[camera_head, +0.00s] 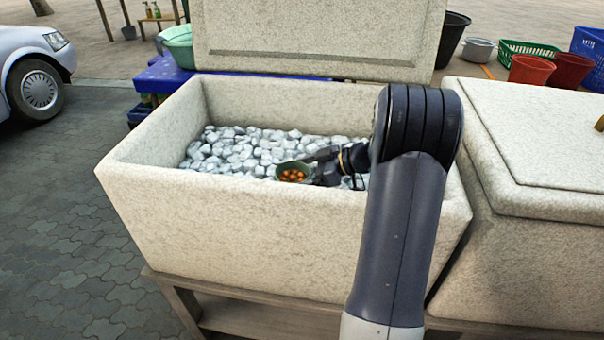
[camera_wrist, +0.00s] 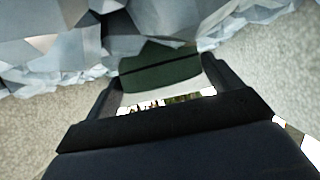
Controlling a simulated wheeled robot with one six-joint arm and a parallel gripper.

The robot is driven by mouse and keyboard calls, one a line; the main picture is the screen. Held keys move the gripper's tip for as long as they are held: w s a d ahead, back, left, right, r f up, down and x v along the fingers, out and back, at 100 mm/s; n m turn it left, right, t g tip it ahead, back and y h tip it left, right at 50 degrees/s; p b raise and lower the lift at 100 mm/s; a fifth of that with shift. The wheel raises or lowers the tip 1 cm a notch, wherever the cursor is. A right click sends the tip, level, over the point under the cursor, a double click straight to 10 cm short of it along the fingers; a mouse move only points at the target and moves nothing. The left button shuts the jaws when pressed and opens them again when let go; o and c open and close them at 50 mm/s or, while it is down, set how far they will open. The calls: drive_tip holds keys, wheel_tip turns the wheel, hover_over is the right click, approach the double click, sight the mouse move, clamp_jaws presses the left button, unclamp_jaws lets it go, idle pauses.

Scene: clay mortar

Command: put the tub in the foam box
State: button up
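The tub (camera_head: 281,168) is a small dark green bowl with orange-brown round items in it. It sits inside the open foam box (camera_head: 270,235), on or just above the ice, near the front wall. In the wrist view the tub (camera_wrist: 160,68) is a dark green shape past my fingers, against the ice. My gripper (camera_head: 318,164) reaches into the box from the right, beside the tub. In the wrist view my gripper (camera_wrist: 165,82) has its fingers spread wide, one toward each side of the tub. Finger contact and the tub's underside are hidden.
Grey-white ice lumps (camera_head: 235,150) cover the box floor. The box's lid (camera_head: 320,35) stands up behind it. A second, closed foam box (camera_head: 540,160) stands close on the right. A white car (camera_head: 35,60) is at the left. Baskets and buckets stand behind.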

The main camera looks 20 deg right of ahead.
drive_tip(key=shift+o, duration=1.3)
drive_tip(key=shift+r, duration=0.1)
drive_tip(key=shift+r+p, duration=0.2)
drive_tip(key=shift+p, duration=0.2)
drive_tip(key=v, duration=0.7)
drive_tip(key=shift+d, duration=0.25)
drive_tip(key=shift+s, duration=0.15)
